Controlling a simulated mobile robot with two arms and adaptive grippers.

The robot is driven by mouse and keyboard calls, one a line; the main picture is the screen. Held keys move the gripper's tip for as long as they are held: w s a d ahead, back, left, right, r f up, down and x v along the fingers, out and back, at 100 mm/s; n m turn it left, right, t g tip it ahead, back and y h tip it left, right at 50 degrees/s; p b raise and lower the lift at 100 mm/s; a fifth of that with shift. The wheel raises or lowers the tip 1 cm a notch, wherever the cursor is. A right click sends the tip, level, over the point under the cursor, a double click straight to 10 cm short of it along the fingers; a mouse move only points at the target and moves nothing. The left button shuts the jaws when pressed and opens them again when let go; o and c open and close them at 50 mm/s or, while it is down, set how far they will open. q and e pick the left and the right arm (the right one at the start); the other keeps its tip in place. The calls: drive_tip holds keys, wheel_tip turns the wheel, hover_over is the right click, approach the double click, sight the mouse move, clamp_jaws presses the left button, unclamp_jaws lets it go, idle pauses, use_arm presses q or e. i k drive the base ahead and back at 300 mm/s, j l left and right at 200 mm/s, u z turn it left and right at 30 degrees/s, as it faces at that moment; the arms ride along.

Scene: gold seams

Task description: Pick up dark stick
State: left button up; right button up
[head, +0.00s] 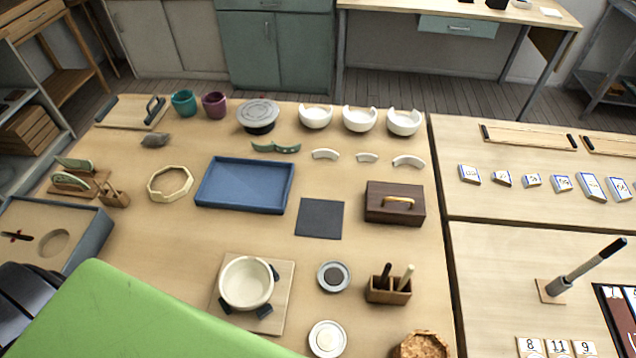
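A dark stick (384,273) stands in a small wooden holder (378,295) near the front of the table, in the head view. A light stick (405,276) stands beside it in the same holder. The dark stick's lower end is hidden inside the holder. Neither of my grippers can be made out in this view.
A pot (246,283) on a wooden board stands left of the holder. Two small round dishes (333,277) (327,339) lie between them. A brown box with a handle (395,203) is behind the holder. A green surface hides the front left.

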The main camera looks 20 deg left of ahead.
sight(387, 268)
drive_tip(key=j+u, duration=0.2)
drive_tip(key=u, duration=0.3)
drive_tip(key=k+j+u, duration=0.1)
drive_tip(key=u, duration=0.4)
drive_tip(key=l+z, duration=0.1)
drive_tip(key=z, duration=0.25)
drive_tip(key=l+z, duration=0.1)
drive_tip(key=z, duration=0.25)
drive_tip(key=l+z, duration=0.1)
drive_tip(key=z, duration=0.2)
drive_tip(key=k+z, duration=0.65)
drive_tip(key=k, duration=0.25)
